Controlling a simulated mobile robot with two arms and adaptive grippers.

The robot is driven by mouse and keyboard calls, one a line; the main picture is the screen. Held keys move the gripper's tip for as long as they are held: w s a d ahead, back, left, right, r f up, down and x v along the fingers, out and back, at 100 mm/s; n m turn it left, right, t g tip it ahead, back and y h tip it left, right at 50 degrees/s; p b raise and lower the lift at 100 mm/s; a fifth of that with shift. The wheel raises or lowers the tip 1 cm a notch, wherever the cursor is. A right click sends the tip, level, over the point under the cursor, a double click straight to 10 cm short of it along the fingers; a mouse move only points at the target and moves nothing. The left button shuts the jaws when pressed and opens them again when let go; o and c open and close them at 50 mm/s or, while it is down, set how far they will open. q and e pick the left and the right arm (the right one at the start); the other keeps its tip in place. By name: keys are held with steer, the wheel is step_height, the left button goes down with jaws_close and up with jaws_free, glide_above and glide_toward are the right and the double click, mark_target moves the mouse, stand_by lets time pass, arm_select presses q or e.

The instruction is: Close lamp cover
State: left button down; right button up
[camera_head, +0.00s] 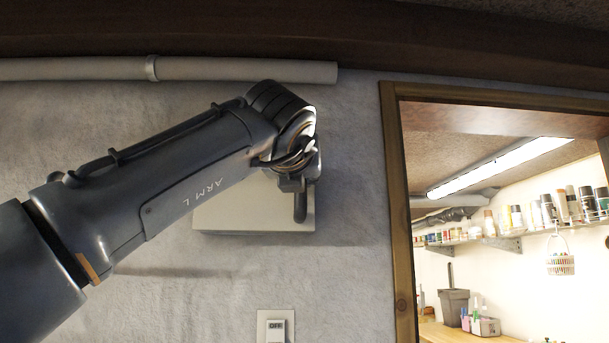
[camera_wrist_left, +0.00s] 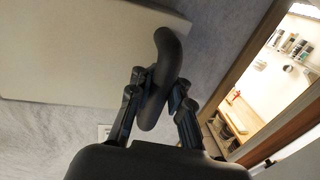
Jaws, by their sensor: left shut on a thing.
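A pale, flat box-like panel, apparently the lamp cover (camera_head: 240,212), is on the wall in the head view, partly hidden behind my left arm. In the left wrist view the cover (camera_wrist_left: 75,45) fills the upper left as a broad pale surface. A dark, curved handle (camera_wrist_left: 166,46) shows at its right end, between my fingers. My left gripper (camera_wrist_left: 156,84) is shut on this handle. In the head view my left gripper (camera_head: 296,172) is at the panel's right end, mostly hidden by the wrist. Whether the cover is fully closed cannot be told. My right gripper is not in view.
A wall switch marked OFF (camera_head: 276,329) is below the panel. A pipe (camera_head: 220,70) runs along the wall above my arm. To the right, a wooden door frame (camera_head: 398,220) opens onto a lit room with a shelf of bottles (camera_head: 515,232).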

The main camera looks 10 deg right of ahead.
arm_select(q)
steer(key=shift+d, duration=0.1)
stand_by(0.3)
steer(key=c, duration=1.7)
jaws_free()
steer(key=shift+r, duration=0.1)
steer(key=o, duration=0.5)
steer(key=shift+s+d, duration=0.1)
steer(key=shift+s, duration=0.15)
steer(key=shift+w, duration=0.1)
steer(key=v, duration=1.2)
